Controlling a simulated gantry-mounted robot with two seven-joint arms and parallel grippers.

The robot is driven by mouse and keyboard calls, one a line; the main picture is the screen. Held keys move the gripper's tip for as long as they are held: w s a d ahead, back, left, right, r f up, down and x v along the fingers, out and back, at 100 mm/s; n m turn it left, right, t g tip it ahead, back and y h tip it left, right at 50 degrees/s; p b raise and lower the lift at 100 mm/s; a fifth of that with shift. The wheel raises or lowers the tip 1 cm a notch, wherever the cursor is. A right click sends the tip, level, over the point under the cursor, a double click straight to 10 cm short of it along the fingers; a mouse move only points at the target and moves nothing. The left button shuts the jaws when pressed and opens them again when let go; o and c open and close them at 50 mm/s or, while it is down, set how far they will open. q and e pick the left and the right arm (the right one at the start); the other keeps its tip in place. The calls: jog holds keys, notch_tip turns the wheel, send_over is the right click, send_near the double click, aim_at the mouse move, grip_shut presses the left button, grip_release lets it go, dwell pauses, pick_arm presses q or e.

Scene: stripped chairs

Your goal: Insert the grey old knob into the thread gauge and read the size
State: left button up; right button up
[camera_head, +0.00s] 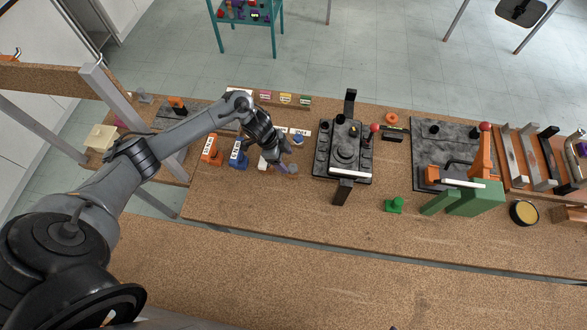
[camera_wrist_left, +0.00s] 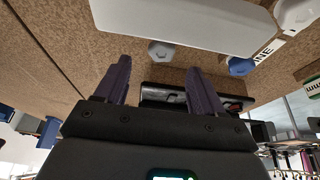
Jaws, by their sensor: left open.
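My left gripper (camera_head: 284,163) is above the table, left of the black fixture, with its fingers pointing down. In the left wrist view its two dark purple fingers (camera_wrist_left: 158,80) are spread apart with nothing held between them. A small grey hexagonal knob (camera_wrist_left: 160,50) sits on the cork tabletop just beyond the fingertips, roughly between them and apart from both. In the head view a small greyish shape at the fingertips is too small to tell from the gripper. I cannot tell for certain which object is the thread gauge. My right gripper is not in view.
Orange (camera_head: 212,150) and blue (camera_head: 238,155) labelled blocks stand left of my gripper. A blue knob (camera_head: 298,140) lies by a white label behind it. A black fixture (camera_head: 345,152) with levers stands to the right. A green knob (camera_head: 394,205) stands on clear tabletop nearer the front.

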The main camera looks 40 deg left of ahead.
aim_at(293, 167)
pick_arm(q)
jog(key=shift+x, duration=2.75)
jog(key=shift+w, duration=0.15)
jog(key=c, duration=1.1)
jog(key=shift+c, duration=0.2)
jog(key=shift+r, duration=0.15)
notch_tip(293, 167, up, 10)
jog(key=shift+p, duration=0.3)
